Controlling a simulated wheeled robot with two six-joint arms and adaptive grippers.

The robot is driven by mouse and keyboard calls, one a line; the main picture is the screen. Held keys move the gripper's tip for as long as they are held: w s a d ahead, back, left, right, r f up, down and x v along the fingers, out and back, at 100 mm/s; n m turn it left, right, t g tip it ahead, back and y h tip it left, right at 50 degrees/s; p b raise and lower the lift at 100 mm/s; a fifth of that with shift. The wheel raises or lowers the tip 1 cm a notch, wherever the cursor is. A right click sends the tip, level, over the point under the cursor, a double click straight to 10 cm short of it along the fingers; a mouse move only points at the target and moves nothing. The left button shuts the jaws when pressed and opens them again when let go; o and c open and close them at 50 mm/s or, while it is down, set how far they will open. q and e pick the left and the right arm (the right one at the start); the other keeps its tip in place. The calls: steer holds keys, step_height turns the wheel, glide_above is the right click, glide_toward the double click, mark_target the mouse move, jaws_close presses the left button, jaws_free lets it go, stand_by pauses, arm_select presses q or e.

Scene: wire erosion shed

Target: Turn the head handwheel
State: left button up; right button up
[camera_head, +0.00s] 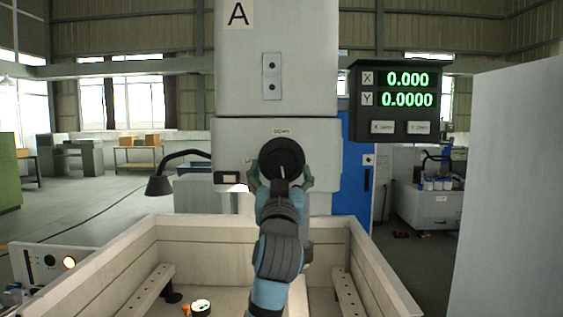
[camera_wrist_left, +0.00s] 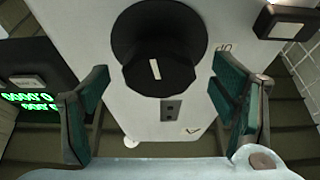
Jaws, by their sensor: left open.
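The head handwheel (camera_head: 281,157) is a round black knob on the front of the pale machine head, below a small label. In the left wrist view the handwheel (camera_wrist_left: 158,50) shows a wide black disc and a smaller black hub with a white index mark. My left gripper (camera_head: 281,183) is in front of the wheel, its fingers at either side of its lower part. The right gripper is not in view.
A lamp (camera_head: 160,184) on a bent arm stands at left. The walled work tank (camera_head: 140,262) lies below, with rails inside. A pale panel (camera_head: 515,190) fills the right.

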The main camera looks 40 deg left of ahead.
mark_target(282, 169)
arm_select(q)
steer(key=shift+x, duration=1.55)
steer(key=shift+r, duration=0.1)
steer(key=shift+c, duration=0.4)
steer(key=c, duration=1.1)
steer(key=shift+n, duration=0.3)
